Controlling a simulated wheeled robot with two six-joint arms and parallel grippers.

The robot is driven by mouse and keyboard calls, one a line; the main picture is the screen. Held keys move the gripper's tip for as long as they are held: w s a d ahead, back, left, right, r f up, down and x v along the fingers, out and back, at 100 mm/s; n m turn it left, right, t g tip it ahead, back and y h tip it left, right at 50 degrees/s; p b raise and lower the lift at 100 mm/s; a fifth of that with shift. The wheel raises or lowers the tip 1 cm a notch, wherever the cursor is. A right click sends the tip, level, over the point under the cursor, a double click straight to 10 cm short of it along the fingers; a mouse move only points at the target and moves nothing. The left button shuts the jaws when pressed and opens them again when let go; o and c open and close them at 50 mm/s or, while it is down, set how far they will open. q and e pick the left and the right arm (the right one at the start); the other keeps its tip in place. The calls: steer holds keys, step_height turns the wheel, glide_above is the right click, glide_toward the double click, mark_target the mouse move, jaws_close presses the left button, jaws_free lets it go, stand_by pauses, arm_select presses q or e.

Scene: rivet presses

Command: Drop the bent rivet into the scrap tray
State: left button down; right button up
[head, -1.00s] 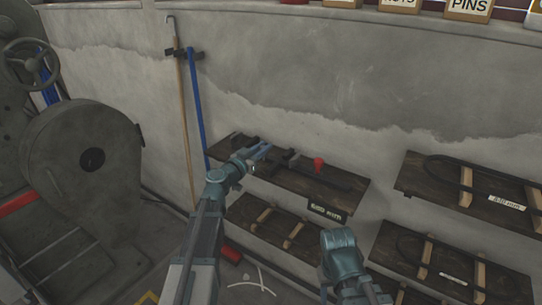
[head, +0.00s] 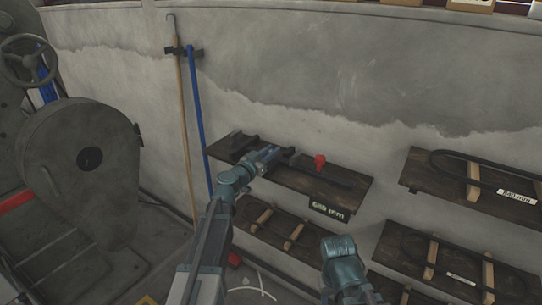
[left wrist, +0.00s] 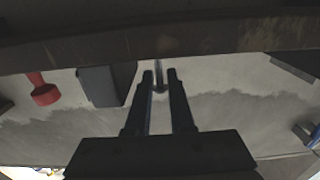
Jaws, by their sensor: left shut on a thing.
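My left gripper (head: 272,153) is over the left part of the dark wall shelf with the "680 mm" label. It also shows in the left wrist view (left wrist: 160,76), with its two dark fingers a little apart. A small, thin dark piece, which I take as the bent rivet (left wrist: 159,74), sits between the fingertips. It is too dark to tell its bend, and I cannot make it out in the head view. I cannot pick out the scrap tray for certain. My right arm is at the bottom, with its gripper out of view.
A red knob-like thing (head: 320,162) stands on the same shelf (head: 345,198), right of my left gripper. More shelves with dark hoops (head: 440,255) hang right and below. Two poles (head: 197,120) lean on the wall at left. A grey machine (head: 75,165) stands far left.

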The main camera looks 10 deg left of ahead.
arm_select(q)
steer(key=shift+f, duration=0.15)
steer(key=c, duration=0.8)
jaws_free()
steer(key=shift+r, duration=0.2)
